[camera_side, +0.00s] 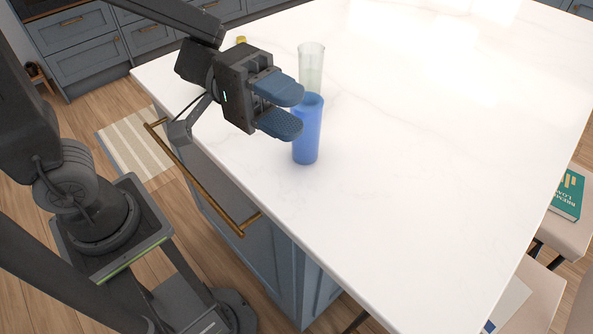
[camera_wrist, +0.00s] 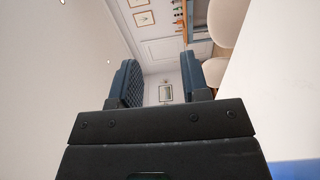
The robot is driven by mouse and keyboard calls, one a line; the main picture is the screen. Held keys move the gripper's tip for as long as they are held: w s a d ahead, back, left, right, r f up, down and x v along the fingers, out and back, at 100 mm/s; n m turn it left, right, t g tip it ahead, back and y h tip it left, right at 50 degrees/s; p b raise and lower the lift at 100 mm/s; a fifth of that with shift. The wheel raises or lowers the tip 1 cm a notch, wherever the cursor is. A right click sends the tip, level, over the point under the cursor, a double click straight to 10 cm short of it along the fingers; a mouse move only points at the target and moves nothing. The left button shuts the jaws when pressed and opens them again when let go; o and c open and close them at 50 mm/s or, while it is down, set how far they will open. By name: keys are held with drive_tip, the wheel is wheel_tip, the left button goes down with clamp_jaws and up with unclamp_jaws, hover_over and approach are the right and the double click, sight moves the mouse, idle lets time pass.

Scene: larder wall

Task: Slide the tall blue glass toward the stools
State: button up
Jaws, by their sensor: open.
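The tall blue glass (camera_side: 308,140) stands upright on the white countertop (camera_side: 420,150), near the edge with the brass rail. My gripper (camera_side: 291,110) is at its left in the side view, fingers apart and pointing toward it. The fingertips partly overlap the glass in the picture; I cannot tell whether they touch it. In the wrist view my gripper (camera_wrist: 164,80) has nothing between its fingers, and a blue patch, likely the glass (camera_wrist: 297,169), shows at the lower right corner, outside them. Stools (camera_side: 572,234) stand along the right side of the counter, and pale seats (camera_wrist: 228,22) show in the wrist view.
A clear, pale tumbler (camera_side: 312,66) stands just behind the blue glass. A small yellow object (camera_side: 240,40) is near the counter's far left edge. A teal book (camera_side: 569,195) lies on a stool. The counter between the blue glass and the stools is clear.

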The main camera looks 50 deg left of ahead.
drive_tip(key=o, duration=0.9)
drive_tip(key=w+d+f+m+t+y, duration=0.2)
drive_tip(key=w+f+m+t+y, duration=0.2)
drive_tip(key=w+f+m+y, duration=0.2)
drive_tip(key=shift+w+d+f, duration=0.15)
drive_tip(key=shift+d+f, duration=0.25)
drive_tip(key=shift+f, duration=0.15)
drive_tip(key=shift+o, duration=0.5)
drive_tip(key=w+f+m+t+y, duration=0.1)
drive_tip(key=m+y, duration=0.1)
drive_tip(key=w+f+m+t+y, duration=0.1)
drive_tip(key=m, duration=0.1)
drive_tip(key=w+f+m+t+y, duration=0.1)
drive_tip(key=m+y, duration=0.1)
drive_tip(key=shift+w+a+y, duration=0.3)
drive_tip(key=shift+w, duration=0.05)
drive_tip(key=s+a+r+m+t+y, duration=0.25)
drive_tip(key=r+m+y, duration=0.25)
drive_tip(key=m+y, duration=0.4)
drive_tip(key=s+a+r+m+t+y, duration=0.1)
drive_tip(key=s+r+m+t+y, duration=0.3)
drive_tip(key=m+y, duration=0.45)
drive_tip(key=shift+n+g+y, duration=0.25)
drive_tip(key=shift+g+y, duration=0.1)
drive_tip(key=shift+g, duration=0.5)
wheel_tip(320, 180, down, 16)
drive_tip(key=shift+f, duration=0.15)
drive_tip(key=shift+w+a, duration=0.1)
